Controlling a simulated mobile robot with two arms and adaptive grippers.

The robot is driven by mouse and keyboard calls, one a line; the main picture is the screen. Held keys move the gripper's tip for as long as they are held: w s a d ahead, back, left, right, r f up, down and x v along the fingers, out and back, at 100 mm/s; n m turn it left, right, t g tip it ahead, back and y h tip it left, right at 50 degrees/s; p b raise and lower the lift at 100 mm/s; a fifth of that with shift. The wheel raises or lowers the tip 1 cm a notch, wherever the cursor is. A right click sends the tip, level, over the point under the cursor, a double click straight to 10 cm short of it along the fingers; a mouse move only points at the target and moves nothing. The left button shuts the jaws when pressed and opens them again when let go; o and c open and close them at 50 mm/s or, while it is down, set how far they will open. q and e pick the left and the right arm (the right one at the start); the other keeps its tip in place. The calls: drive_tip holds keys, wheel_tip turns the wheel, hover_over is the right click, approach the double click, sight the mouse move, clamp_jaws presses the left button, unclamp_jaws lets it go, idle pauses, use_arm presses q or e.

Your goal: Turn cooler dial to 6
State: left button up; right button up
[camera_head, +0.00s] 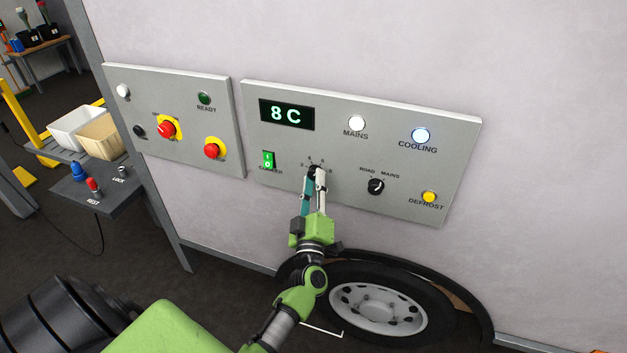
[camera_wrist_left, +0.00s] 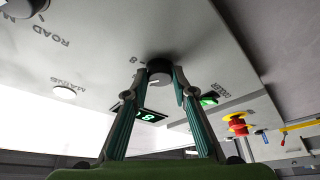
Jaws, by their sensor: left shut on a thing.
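The cooler dial (camera_head: 315,171) is a small black knob on the grey panel (camera_head: 262,200), below the display. Numbers ring it, partly hidden by my fingers. My left gripper (camera_head: 315,178) is shut on the dial, one finger on each side. In the left wrist view the dial (camera_wrist_left: 160,72) sits between the fingertips of my left gripper (camera_wrist_left: 162,80), with a pale mark on its face. I cannot tell which number the dial points to. My right gripper is not in view.
A green cooler switch (camera_head: 268,160) is left of the dial, and a ROAD/MAINS knob (camera_head: 376,186) is right of it. Another panel (camera_head: 180,120) with red knobs is at left. A wheel (camera_head: 378,308) is below.

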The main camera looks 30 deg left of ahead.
use_arm(q)
drive_tip(key=shift+r+n+g+y, duration=0.1)
drive_tip(key=shift+n+g+y, duration=0.25)
drive_tip(key=shift+n, duration=0.35)
drive_tip(key=shift+p, duration=0.3)
drive_tip(key=o, duration=1.1)
drive_tip(key=shift+s+d, duration=0.1)
drive_tip(key=v, duration=1.2)
